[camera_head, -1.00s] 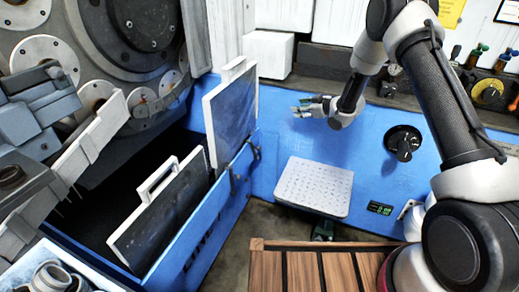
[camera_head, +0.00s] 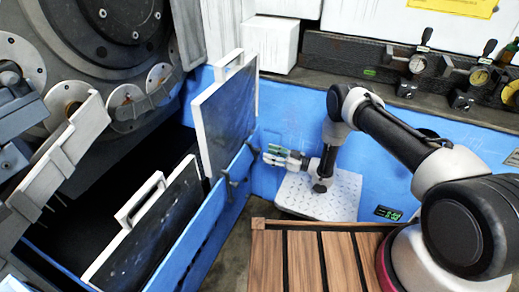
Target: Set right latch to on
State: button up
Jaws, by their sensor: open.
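Two small dark latches sit on the top edge of the blue front wall. The right latch (camera_head: 252,147) is at the far end of that wall, near the corner with the blue panel. The other latch (camera_head: 230,181) is nearer to me and lower in the picture. Both are small, so I cannot tell their settings. My gripper (camera_head: 269,155) is open and empty. It points left, with its fingertips just right of the right latch in the picture. I see no clear contact.
Two framed dark panels, an upright one (camera_head: 225,113) and a leaning one (camera_head: 148,238), stand behind the blue wall (camera_head: 191,251). A slatted wooden surface (camera_head: 307,268) is in front. Gauges and valves (camera_head: 418,66) line the back ledge.

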aim_at(259, 150)
jog(key=x, duration=0.5)
jog(key=shift+w+a, duration=0.15)
jog(key=shift+a, duration=0.15)
grip_shut()
